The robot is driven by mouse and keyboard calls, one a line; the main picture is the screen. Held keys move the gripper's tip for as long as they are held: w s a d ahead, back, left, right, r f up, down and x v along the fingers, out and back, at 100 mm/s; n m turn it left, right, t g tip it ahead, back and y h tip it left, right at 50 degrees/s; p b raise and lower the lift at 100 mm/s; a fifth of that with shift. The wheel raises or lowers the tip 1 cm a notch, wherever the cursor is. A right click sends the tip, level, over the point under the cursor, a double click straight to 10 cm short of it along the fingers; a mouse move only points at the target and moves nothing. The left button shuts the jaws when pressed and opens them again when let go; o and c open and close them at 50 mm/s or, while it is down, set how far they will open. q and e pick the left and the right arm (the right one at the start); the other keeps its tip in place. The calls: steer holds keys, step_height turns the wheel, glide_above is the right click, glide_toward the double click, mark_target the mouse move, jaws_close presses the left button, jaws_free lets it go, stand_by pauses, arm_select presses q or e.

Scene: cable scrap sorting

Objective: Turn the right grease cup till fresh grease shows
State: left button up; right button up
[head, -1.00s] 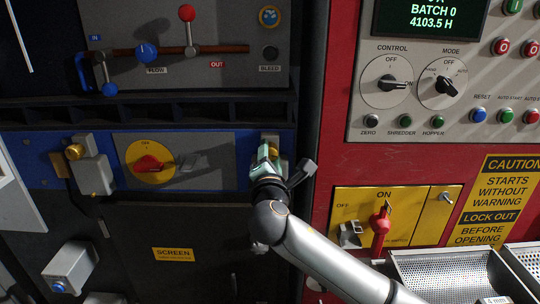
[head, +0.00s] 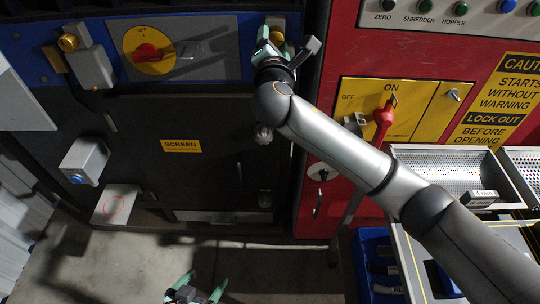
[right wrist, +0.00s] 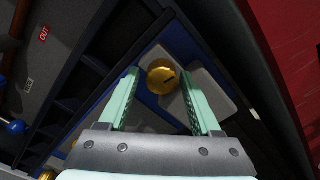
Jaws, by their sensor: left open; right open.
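The right grease cup (right wrist: 162,77) is a round brass-coloured cap with a dark slot mark, on a grey block in the right wrist view. My right gripper (right wrist: 160,92) is open, its two green fingers on either side of the cup in that view. Whether they touch it I cannot tell. In the head view my right gripper (head: 272,46) is at the right end of the blue strip and mostly hides the cup. No fresh grease can be made out. My left gripper (head: 196,288) is open and empty, low at the bottom edge of the head view.
Another brass cup (head: 68,42) is on the left of the blue strip, beside a grey box. A red knob on a yellow dial (head: 148,51) lies between. A red-handled switch (head: 383,118) and perforated trays (head: 440,153) are at right. Open floor lies below.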

steer(key=n, duration=0.4)
steer(key=n+p, duration=0.1)
steer(key=n, duration=0.1)
steer(key=shift+w+d+r, duration=0.1)
steer(key=shift+d, duration=0.2)
steer(key=n, duration=0.4)
steer(key=shift+s+a+n, duration=0.15)
steer(key=shift+s+n, duration=0.1)
steer(key=shift+n, duration=0.25)
steer(key=s+f, duration=0.1)
steer(key=s, duration=1.1)
steer(key=s+f+m+g+y, duration=0.2)
steer(key=s+f+m+g, duration=0.1)
steer(key=f+m, duration=0.6)
steer(key=s+f+m+g+y, duration=0.3)
steer(key=f+m, duration=0.6)
steer(key=f, duration=0.5)
steer(key=shift+a+f+g, duration=0.4)
steer(key=shift+g, duration=0.3)
steer(key=shift+s, duration=0.1)
